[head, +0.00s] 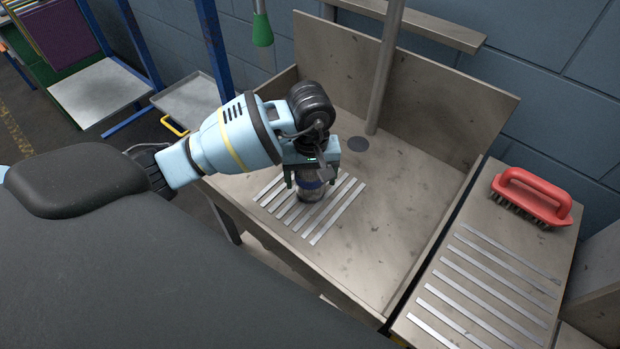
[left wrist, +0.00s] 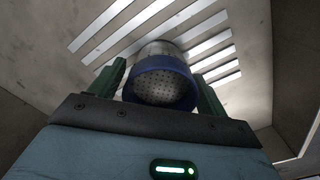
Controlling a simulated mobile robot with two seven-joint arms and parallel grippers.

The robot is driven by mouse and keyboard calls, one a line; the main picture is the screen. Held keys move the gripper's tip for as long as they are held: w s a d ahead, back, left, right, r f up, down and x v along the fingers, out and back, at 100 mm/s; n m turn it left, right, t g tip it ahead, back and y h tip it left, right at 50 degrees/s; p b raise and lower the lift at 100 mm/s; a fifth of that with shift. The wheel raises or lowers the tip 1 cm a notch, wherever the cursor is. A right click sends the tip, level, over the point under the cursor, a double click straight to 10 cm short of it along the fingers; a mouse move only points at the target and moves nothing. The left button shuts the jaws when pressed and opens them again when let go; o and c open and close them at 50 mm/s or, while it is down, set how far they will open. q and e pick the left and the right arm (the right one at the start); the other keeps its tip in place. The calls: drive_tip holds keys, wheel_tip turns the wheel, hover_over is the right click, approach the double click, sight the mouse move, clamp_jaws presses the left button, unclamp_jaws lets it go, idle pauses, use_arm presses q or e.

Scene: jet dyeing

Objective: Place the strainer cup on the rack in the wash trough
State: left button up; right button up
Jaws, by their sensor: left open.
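The strainer cup (head: 311,190) is a metal cup with a blue rim, and it appears to stand upright on the slatted rack (head: 337,214) in the wash trough (head: 395,235). My left gripper (head: 310,181) is above the cup with one finger on each side of it. In the left wrist view the perforated inside of the cup (left wrist: 160,87) shows between the green fingers, with a gap on both sides, so the gripper is open. The gripper hides part of the cup in the head view. My right gripper is not in view.
A side board (head: 420,318) with more metal strips and a red brush (head: 532,197) lies to the right of the trough. The trough floor right of the rack is clear.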

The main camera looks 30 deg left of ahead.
use_arm(q)
wheel_tip(320, 180, up, 11)
idle(0.3)
